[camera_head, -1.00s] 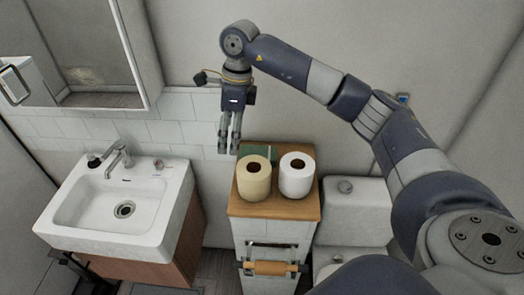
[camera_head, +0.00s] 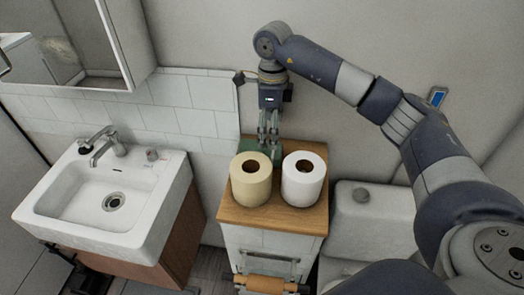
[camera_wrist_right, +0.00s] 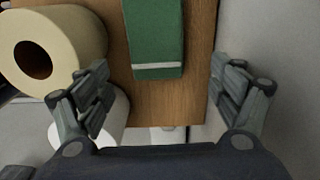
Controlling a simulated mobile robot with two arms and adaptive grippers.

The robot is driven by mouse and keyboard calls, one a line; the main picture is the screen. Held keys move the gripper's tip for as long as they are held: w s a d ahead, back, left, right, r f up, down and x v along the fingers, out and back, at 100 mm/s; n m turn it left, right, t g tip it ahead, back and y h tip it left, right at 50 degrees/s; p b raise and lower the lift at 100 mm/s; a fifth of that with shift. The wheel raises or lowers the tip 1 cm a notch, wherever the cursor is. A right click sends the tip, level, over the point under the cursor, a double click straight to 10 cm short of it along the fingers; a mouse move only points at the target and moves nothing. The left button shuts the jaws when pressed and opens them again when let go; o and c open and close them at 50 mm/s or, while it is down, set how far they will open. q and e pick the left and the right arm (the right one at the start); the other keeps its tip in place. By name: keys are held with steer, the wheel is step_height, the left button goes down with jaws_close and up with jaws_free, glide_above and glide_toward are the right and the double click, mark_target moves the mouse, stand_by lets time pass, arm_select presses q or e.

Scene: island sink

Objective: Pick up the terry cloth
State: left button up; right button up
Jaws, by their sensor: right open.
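The terry cloth (camera_wrist_right: 154,35) is green with a pale stripe near one end. In the right wrist view it lies flat on the wooden cabinet top, between my open fingers but farther out. In the head view the cloth (camera_head: 247,149) shows only partly, behind the two paper rolls. My right gripper (camera_head: 269,138) points down over the back of the cabinet, close to the cloth. Its fingers are spread and empty in the right wrist view (camera_wrist_right: 160,95). I see no contact with the cloth. My left gripper is not in view.
A cream roll (camera_head: 251,185) and a white roll (camera_head: 302,185) stand in front of the cloth on the wooden cabinet top (camera_head: 275,219). The wall is close behind. A sink (camera_head: 80,232) is at left, a toilet tank (camera_head: 370,228) at right.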

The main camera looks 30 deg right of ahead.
mark_target(267, 149)
steer(key=shift+s+a+f+p, duration=0.1)
steer(key=shift+a+f+p, duration=0.05)
steer(key=shift+f, duration=0.45)
steer(key=shift+a+f+p, duration=0.1)
steer(key=shift+f+p, duration=0.05)
steer(key=shift+f, duration=0.4)
steer(key=shift+f+p, duration=0.35)
steer(key=f+p, duration=0.1)
steer(key=f, duration=0.2)
steer(key=shift+w+a+f+p, duration=0.2)
steer(key=shift+f+p, duration=0.15)
steer(key=shift+f, duration=0.4)
steer(key=shift+c, duration=0.2)
steer(key=c, duration=1.1)
